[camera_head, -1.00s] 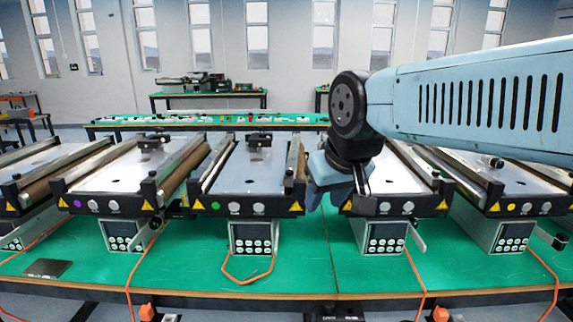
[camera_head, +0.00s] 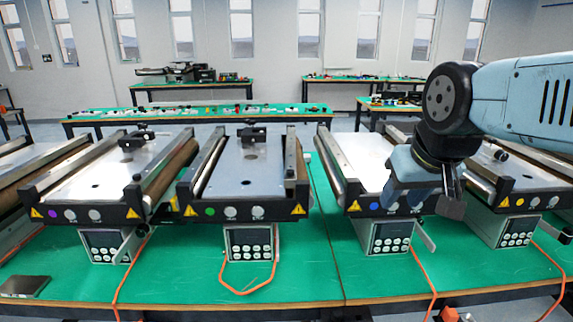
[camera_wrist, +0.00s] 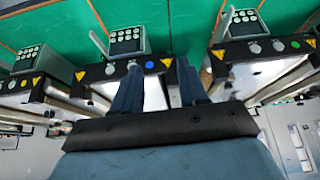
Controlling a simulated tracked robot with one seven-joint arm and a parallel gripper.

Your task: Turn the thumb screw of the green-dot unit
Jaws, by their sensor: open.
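The green-dot unit (camera_head: 250,178) is a mini conveyor left of centre in the head view, with a green dot (camera_head: 210,211) at the left of its black front panel. A control box (camera_head: 250,243) with round buttons sits below it. I cannot clearly pick out its thumb screw. My gripper (camera_head: 452,205) is open and empty, to the right of the green-dot unit, in front of the blue-dot and yellow-dot units. In the wrist view the open fingers (camera_wrist: 160,85) point towards the front of the blue-dot unit, which appears upside down.
The blue-dot unit (camera_head: 360,165) is right of the green-dot one, the purple-dot unit (camera_head: 105,180) left. A lever (camera_head: 425,236) sticks out beside the blue-dot unit's box. A green table (camera_head: 310,280) carries orange cables (camera_head: 222,277) and a dark plate (camera_head: 24,286). Green table surface shows between boxes.

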